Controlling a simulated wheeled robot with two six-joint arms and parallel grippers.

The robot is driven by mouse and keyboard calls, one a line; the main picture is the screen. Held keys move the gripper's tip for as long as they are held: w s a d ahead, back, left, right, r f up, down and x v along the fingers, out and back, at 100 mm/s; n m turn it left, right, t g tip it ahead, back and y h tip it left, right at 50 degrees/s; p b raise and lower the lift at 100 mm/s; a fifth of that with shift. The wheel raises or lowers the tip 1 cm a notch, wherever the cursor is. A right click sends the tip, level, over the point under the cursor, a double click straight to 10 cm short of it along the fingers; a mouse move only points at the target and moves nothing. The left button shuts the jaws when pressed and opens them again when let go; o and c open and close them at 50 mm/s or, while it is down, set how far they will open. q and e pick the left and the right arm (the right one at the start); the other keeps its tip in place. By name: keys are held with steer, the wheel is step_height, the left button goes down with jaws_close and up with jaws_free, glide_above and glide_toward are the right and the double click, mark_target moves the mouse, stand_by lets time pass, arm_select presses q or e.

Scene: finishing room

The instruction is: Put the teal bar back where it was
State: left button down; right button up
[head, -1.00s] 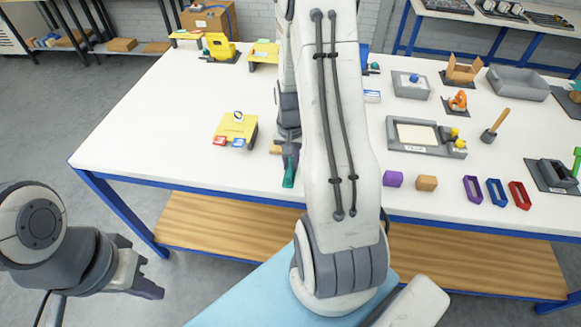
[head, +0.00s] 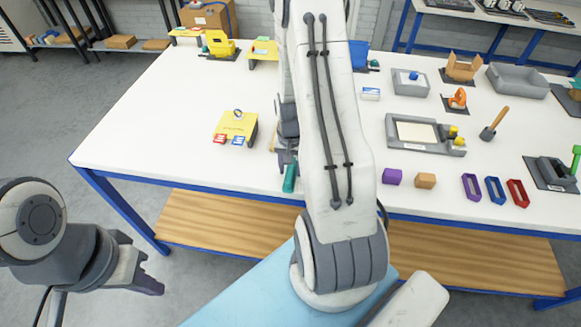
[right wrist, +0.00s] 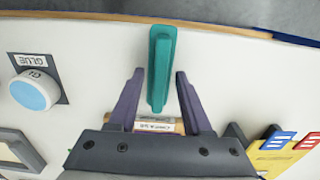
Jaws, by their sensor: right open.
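The teal bar (head: 290,177) is near the front edge of the white table (head: 150,140), lengthwise towards that edge. In the right wrist view the teal bar (right wrist: 162,68) has one end between the spread fingers of my right gripper (right wrist: 160,77), with a gap on each side. My right gripper (head: 287,156) is open at the bar's far end, partly hidden by my right arm in the head view. A small wooden piece with a white label (right wrist: 153,124) shows between the fingers, close to the palm. My left gripper (head: 150,287) hangs off the table's left front; its jaw opening is unclear.
A yellow block with red and blue tags (head: 236,127) stands left of my right gripper. A purple block (head: 392,177) and an orange block (head: 426,181) lie to the right. A glue pot (right wrist: 35,92) shows in the right wrist view. The table's left part is clear.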

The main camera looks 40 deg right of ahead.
mark_target(290, 170)
steer(key=shift+r, duration=0.15)
steer(key=shift+r, duration=0.2)
step_height(290, 170, up, 12)
steer(key=b, duration=0.2)
steer(key=s+a+r+n, duration=0.15)
steer(key=a+n, duration=0.25)
steer(key=a, duration=0.6)
steer(key=s+a+r+n, duration=0.1)
steer(key=a+r+n, duration=0.25)
steer(key=a, duration=0.65)
steer(key=s+a+r+n+y, duration=0.1)
steer(key=s+a+n, duration=0.9)
steer(key=s, duration=0.3)
steer(key=shift+s+a+r, duration=0.35)
steer(key=shift+a+r, duration=0.05)
